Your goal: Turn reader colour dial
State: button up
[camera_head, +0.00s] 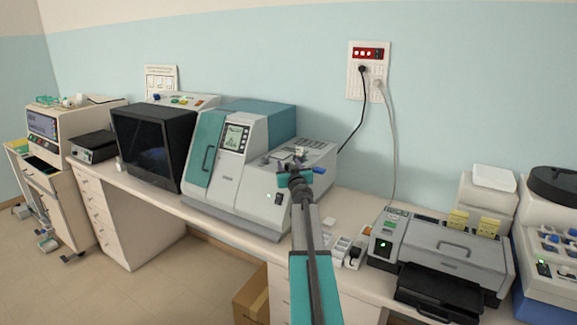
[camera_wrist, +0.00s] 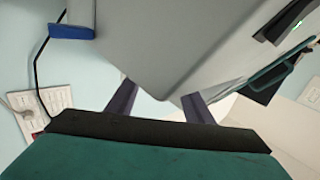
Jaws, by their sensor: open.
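My gripper (camera_head: 300,165) is in front of the right part of the large grey and teal machine (camera_head: 228,160), at about the height of its top. In the wrist view its two dark fingers (camera_wrist: 159,92) are apart with nothing between them, and a grey casing (camera_wrist: 165,45) lies beyond them. A small blue piece (camera_head: 319,171) shows just right of the gripper; a blue piece (camera_wrist: 72,31) also shows at upper left in the wrist view. I cannot tell which device is the reader, and no colour dial is clearly readable. My arm hides part of the bench.
A grey printer-like device (camera_head: 445,250) stands to the right, with a machine with blue knobs (camera_head: 551,240) at the far right. A black-fronted box (camera_head: 150,145) stands left. Cables hang from the wall panel (camera_head: 368,70). A cardboard box (camera_head: 252,297) is below the bench.

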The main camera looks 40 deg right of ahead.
jog(key=c, duration=1)
jog(key=shift+c, duration=0.2)
